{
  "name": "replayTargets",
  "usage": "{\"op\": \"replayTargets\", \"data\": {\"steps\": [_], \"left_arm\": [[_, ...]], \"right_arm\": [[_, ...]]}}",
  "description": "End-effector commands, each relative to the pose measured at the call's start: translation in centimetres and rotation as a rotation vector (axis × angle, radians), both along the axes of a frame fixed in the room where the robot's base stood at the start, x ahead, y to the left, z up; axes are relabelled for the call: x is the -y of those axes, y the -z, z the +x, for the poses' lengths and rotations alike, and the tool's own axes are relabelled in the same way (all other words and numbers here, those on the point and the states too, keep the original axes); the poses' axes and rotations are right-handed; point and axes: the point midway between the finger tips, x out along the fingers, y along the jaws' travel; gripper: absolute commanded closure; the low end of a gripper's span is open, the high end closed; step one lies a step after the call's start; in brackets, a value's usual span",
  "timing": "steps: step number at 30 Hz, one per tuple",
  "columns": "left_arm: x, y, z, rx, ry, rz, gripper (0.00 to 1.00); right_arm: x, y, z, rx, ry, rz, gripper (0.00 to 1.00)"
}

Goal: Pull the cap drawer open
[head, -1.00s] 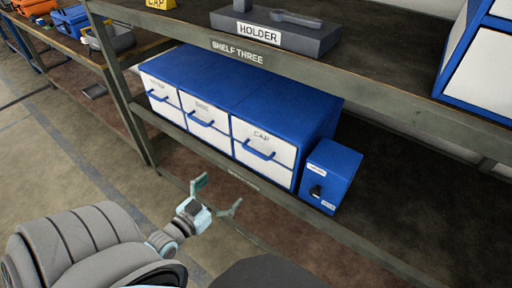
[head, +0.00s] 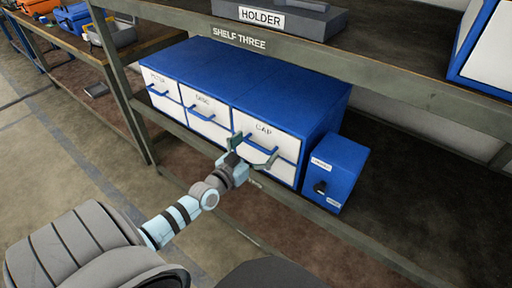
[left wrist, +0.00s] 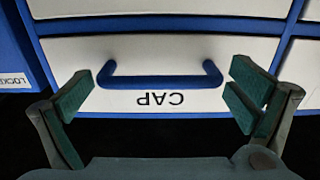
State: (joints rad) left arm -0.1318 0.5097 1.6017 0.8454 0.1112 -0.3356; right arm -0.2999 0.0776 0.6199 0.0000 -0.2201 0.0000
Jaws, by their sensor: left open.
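The cap drawer (head: 268,129) is the white front marked CAP at the right end of the blue cabinet, and it looks shut. It also shows upside down in the left wrist view (left wrist: 235,97). Its blue bar handle (left wrist: 160,80) lies between the spread fingers of my left gripper (left wrist: 160,105) in that view. In the head view my left gripper (head: 254,155) is in front of the handle and partly hides it. The gripper is open and holds nothing; I cannot tell whether it touches the handle. My right gripper is not in view.
Two more drawers, the middle one (head: 204,105) and the left one (head: 163,88), sit beside it. A blue box (head: 335,165) with a black knob stands right of the cabinet. The shelf board (head: 300,46) marked SHELF THREE runs above. Open floor lies at the left.

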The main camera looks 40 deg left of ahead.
Motion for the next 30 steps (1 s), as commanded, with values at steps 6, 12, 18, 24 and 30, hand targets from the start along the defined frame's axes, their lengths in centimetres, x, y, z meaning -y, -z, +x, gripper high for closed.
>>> {"op": "replayTargets", "data": {"steps": [6,12,18,24,30], "left_arm": [[0.0,0.0,0.0,0.000,0.000,0.000,0.26],[0.0,0.0,-0.1,0.000,-0.001,0.001,0.58],[0.0,0.0,-0.4,-0.001,-0.001,0.003,0.58],[0.1,-0.2,-2.4,-0.003,0.000,0.006,0.58],[0.3,-0.2,-5.4,-0.005,0.005,0.007,0.58]], "right_arm": [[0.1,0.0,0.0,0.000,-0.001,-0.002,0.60],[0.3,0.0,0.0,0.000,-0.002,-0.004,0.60],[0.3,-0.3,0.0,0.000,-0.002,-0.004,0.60],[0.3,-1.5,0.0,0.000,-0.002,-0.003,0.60],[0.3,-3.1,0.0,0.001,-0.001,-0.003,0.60]]}}
